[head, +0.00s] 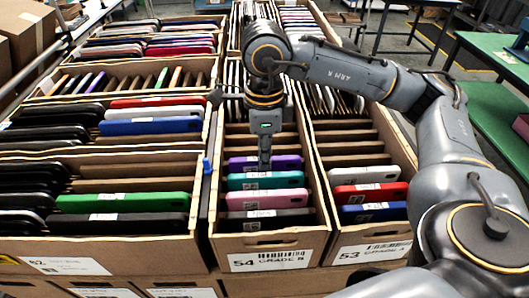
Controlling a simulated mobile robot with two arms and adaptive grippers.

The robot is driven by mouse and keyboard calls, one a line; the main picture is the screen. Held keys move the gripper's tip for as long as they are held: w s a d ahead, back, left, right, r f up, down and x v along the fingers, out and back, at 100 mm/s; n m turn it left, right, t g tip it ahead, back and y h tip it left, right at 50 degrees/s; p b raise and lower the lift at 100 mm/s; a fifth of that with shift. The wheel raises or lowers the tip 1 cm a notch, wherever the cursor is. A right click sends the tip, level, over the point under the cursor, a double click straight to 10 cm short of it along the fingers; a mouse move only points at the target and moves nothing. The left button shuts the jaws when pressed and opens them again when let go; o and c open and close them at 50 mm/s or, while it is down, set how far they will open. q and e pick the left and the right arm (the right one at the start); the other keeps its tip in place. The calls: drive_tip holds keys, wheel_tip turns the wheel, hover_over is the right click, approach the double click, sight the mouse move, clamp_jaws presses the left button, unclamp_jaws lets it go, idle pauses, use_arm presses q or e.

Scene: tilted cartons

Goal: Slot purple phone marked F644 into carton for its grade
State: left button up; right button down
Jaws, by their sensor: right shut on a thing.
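The purple phone (288,162) stands in the near middle carton (322,237), behind a teal phone (290,180). Its marking is too small to read. My right gripper (265,164) reaches down from above and is shut on the purple phone, left of its middle. The phone's lower part is hidden in the carton. This carton's label (270,261) reads 54 and what looks like GRADE B. My left gripper is not in view.
A pink phone (285,199) and a black phone (295,217) stand before the teal one. Brown dividers (263,141) fill slots behind. The left carton (120,262), labelled 52, holds several phones. More cartons stand behind. A green table (490,110) is at right.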

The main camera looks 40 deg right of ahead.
drive_tip(key=c, duration=1.3)
unclamp_jaws()
wheel_tip(320, 180, up, 12)
wheel_tip(320, 180, up, 7)
drive_tip(key=p, duration=0.7)
